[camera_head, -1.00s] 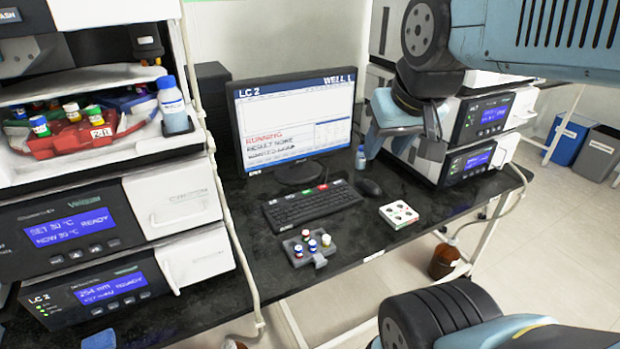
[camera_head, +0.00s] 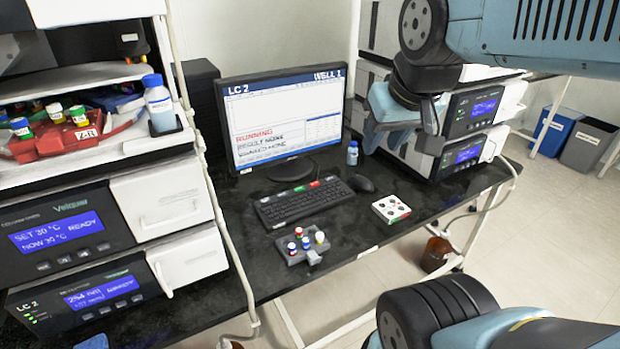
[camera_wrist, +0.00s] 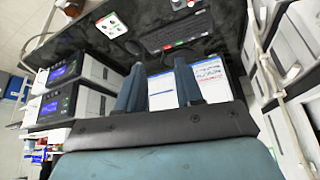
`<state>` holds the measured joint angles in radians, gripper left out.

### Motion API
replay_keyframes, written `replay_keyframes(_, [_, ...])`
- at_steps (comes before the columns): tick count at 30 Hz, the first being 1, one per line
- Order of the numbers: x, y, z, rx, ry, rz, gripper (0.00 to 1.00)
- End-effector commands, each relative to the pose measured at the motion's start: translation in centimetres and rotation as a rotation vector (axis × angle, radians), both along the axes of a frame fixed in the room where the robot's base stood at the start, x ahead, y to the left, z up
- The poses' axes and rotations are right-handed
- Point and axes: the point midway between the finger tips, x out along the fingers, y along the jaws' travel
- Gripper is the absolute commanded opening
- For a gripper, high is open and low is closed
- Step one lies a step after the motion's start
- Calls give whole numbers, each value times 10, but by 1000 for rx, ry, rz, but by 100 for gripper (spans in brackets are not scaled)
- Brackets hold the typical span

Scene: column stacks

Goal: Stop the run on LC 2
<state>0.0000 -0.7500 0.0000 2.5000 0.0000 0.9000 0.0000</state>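The LC 2 monitor (camera_head: 285,115) stands at the back of the black bench. Its header reads "LC 2" and "WELL 1", with red "RUNNING" and smaller lines below. The black keyboard (camera_head: 303,203) lies in front of it, with a green and a red key near its top edge; it also shows in the wrist view (camera_wrist: 182,30). My gripper (camera_wrist: 159,64) is open and empty, its two fingers apart in front of the monitor screen (camera_wrist: 192,86). In the head view my gripper (camera_head: 400,138) hangs right of the monitor, above the bench and apart from the keyboard.
A mouse (camera_head: 361,183), a white well block (camera_head: 390,209) and a grey vial rack (camera_head: 303,247) lie near the keyboard. A small bottle (camera_head: 352,153) stands beside the monitor. Instrument stacks flank the monitor, the left one labelled LC 2 (camera_head: 85,298). Two bins stand back right.

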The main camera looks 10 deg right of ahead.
Motion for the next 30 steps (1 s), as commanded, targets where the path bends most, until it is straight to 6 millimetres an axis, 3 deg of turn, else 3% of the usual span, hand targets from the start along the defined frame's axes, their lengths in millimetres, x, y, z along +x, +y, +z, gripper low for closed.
replay_keyframes(11, [0, 0, 0, 0, 0, 0, 0])
replay_keyframes(30, [0, 0, 0, 0, 0, 0, 0])
